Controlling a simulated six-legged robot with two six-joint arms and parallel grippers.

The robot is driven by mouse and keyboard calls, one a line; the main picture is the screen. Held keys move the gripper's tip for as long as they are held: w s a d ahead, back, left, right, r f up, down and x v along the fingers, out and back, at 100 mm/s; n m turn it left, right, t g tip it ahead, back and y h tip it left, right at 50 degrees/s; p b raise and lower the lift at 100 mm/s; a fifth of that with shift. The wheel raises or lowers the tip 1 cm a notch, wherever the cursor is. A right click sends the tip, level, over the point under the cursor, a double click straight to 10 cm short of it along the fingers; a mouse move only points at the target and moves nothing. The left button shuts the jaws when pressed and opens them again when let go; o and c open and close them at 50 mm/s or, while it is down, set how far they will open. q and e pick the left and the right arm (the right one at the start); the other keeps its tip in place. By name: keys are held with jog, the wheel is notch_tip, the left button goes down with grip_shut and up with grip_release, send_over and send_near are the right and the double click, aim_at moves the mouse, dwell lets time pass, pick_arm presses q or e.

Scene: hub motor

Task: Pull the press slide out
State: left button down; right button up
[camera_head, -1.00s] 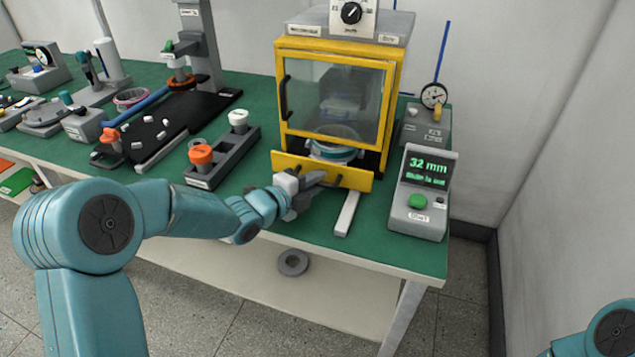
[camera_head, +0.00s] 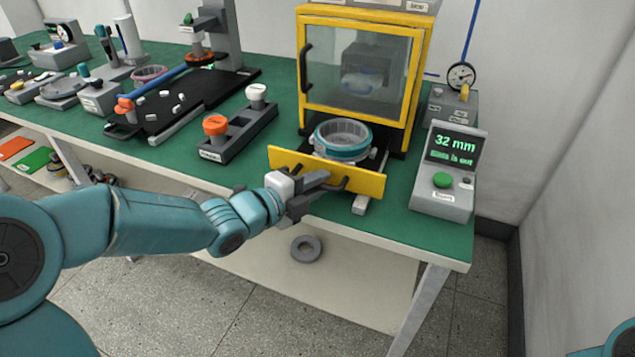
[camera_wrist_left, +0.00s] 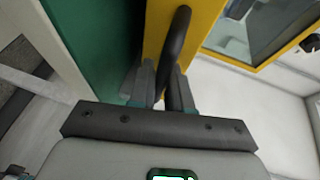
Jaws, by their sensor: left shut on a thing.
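The press slide has a yellow front plate (camera_head: 325,173) with a dark bar handle. It stands out from the yellow press cabinet (camera_head: 417,80), with a round teal-rimmed part (camera_head: 343,139) on it in front of the cabinet. My left gripper (camera_head: 322,181) is shut on the slide's handle. In the left wrist view the dark handle (camera_wrist_left: 176,50) passes between the two fingers (camera_wrist_left: 160,85), beside the yellow plate (camera_wrist_left: 205,25). My right gripper is out of view; only a bit of my right arm shows at the lower right corner.
A grey console (camera_head: 447,175) reading "32 mm" with a green button stands right of the slide. A dark rack (camera_head: 238,137) with orange and white knobs stands left. A grey ring (camera_head: 306,248) lies on the lower shelf. A dial gauge (camera_head: 461,76) is behind the console.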

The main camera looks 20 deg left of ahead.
pick_arm(q)
jog(key=c, duration=1.4)
grip_release()
jog(key=p+v, duration=0.2)
jog(key=v, duration=1.4)
jog(key=shift+s+a, duration=0.15)
